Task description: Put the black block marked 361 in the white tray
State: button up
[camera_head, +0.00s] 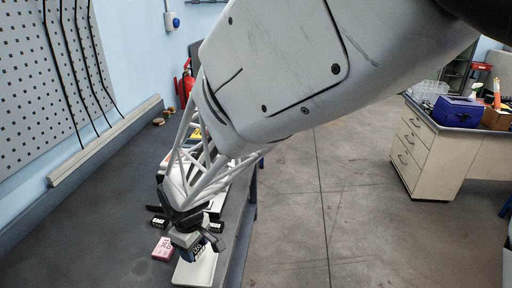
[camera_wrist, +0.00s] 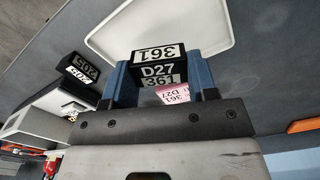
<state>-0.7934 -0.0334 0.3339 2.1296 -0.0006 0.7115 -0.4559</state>
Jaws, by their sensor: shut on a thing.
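My gripper (camera_wrist: 163,80) is shut on the black block marked 361 (camera_wrist: 158,57), which sits between its blue fingers. The block's faces show white labels reading 361 and D27. The white tray (camera_wrist: 207,22) lies behind the block in the wrist view, and the block overlaps its near part there. In the head view the tray (camera_head: 194,272) is at the bench's front, and my gripper (camera_head: 199,248) with the block is over its far part. The height of the block above the tray is hard to tell.
A pink block marked 361 and D27 (camera_wrist: 174,94) shows beyond the fingers; it lies left of the tray in the head view (camera_head: 163,249). A black block marked 502 or 505 (camera_wrist: 83,68) lies beside the tray. Another black block (camera_head: 158,222) is behind the pink one.

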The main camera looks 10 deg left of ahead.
aim_at(196, 255)
jog(key=shift+f, duration=0.1)
jog(key=shift+f, duration=1.65)
jog(key=shift+f, duration=0.1)
jog(key=o, duration=1.2)
jog(key=shift+c, duration=0.2)
notch_tip(196, 255, up, 12)
jog(key=shift+r, duration=0.15)
